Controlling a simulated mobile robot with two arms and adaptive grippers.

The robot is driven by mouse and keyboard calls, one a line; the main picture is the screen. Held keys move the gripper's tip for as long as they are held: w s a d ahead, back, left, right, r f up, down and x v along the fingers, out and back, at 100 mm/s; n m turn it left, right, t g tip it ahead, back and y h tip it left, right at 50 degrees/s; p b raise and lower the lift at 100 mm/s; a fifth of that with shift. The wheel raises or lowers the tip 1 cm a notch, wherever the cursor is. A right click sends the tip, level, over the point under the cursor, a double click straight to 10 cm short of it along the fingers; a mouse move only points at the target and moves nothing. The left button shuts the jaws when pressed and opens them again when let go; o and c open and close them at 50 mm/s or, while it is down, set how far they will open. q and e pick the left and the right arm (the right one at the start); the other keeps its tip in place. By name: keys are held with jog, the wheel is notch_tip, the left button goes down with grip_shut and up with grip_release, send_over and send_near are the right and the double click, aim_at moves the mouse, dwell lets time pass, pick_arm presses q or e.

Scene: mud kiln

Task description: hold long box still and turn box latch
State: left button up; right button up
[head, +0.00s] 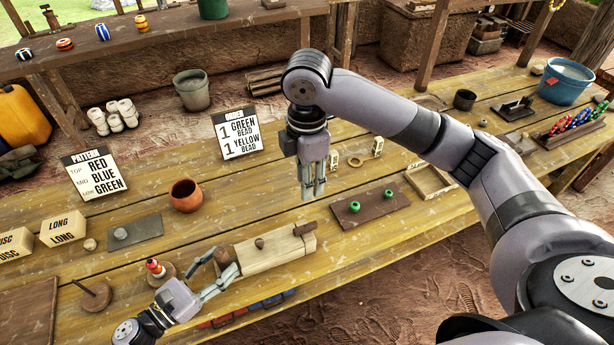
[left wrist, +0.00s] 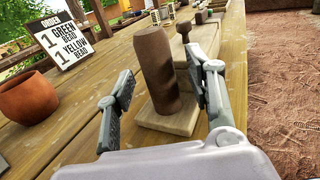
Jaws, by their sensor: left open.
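A long pale wooden box (head: 275,254) lies on the table near its front edge. My left gripper (head: 222,270) is open at the box's left end. In the left wrist view, a brown rounded upright piece (left wrist: 160,75) on a pale wooden base (left wrist: 170,117) stands between the open fingers, with a gap on the left; contact on the right is unclear. The knob shows behind it (left wrist: 184,28). My right gripper (head: 313,190) points down, above and behind the box, apparently empty.
A box labelled LONG (head: 64,228) stands far left. A clay pot (head: 186,195) and a grey plate (head: 134,233) lie left of the wooden box. A brown board with green beads (head: 370,204) lies to its right.

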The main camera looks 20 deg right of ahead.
pick_arm(q)
jog(key=v, duration=1.2)
jog(key=shift+a, duration=0.1)
